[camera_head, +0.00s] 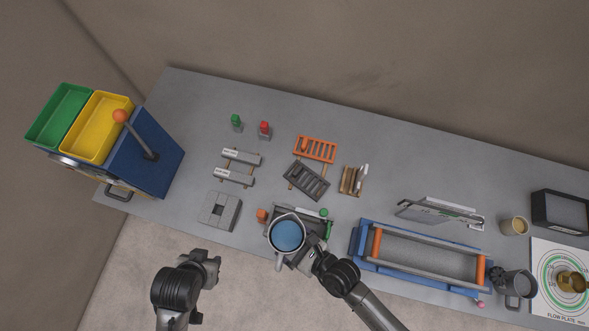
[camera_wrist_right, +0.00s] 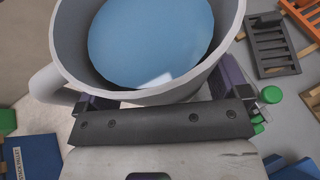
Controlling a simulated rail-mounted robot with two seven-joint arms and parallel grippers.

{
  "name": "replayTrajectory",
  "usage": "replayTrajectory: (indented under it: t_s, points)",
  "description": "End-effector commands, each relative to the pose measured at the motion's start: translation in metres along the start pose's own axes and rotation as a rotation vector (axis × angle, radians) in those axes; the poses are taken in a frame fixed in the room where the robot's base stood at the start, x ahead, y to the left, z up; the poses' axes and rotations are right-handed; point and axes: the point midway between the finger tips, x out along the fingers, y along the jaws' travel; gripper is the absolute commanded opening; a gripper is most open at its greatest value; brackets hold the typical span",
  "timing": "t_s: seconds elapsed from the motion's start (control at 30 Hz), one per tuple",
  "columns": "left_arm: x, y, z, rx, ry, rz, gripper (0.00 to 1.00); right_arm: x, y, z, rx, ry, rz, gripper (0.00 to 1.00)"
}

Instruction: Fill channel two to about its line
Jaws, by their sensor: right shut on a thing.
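My right gripper (camera_head: 304,254) is shut on a pale grey jug (camera_head: 272,234) that holds blue liquid (camera_head: 287,235). In the right wrist view, the jug (camera_wrist_right: 232,20) fills the top, its liquid (camera_wrist_right: 150,40) below the rim and its handle at left. I see no stream leaving it. The jug overlaps a dark frame (camera_head: 318,221) with green and orange end parts, hiding much of it. I cannot make out channel two or its line, or how high the jug is. My left gripper (camera_head: 214,264) is near the table's front edge, away from the jug; its jaws are unclear.
A grey block (camera_head: 219,211) stands left of the jug. An orange rack (camera_head: 316,149) and a dark slotted rack (camera_head: 306,181) lie behind. A blue-framed trough (camera_head: 425,259) and a grey mug (camera_head: 518,284) stand right. The table's back middle (camera_head: 370,135) is clear.

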Motion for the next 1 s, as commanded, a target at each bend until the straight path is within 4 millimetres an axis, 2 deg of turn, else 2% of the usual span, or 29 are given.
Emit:
replayTrajectory:
  t_s: [0.13, 0.37, 0.7, 1.0]
  points:
    - [0.003, -0.001, 0.001, 0.003, 0.0, -0.003, 0.42, 0.002, 0.006, -0.01, 0.13, 0.058, 0.054, 0.6]
    - [0.021, -0.001, 0.007, 0.002, 0.001, -0.003, 0.42, 0.006, 0.017, -0.033, 0.413, 0.186, 0.169, 0.6]
    - [0.02, 0.003, 0.006, -0.009, 0.002, 0.005, 0.42, 0.015, 0.017, -0.055, 0.557, 0.249, 0.227, 0.6]
    - [0.022, 0.003, 0.006, -0.01, 0.003, 0.006, 0.42, 0.018, 0.018, -0.062, 0.605, 0.27, 0.246, 0.6]
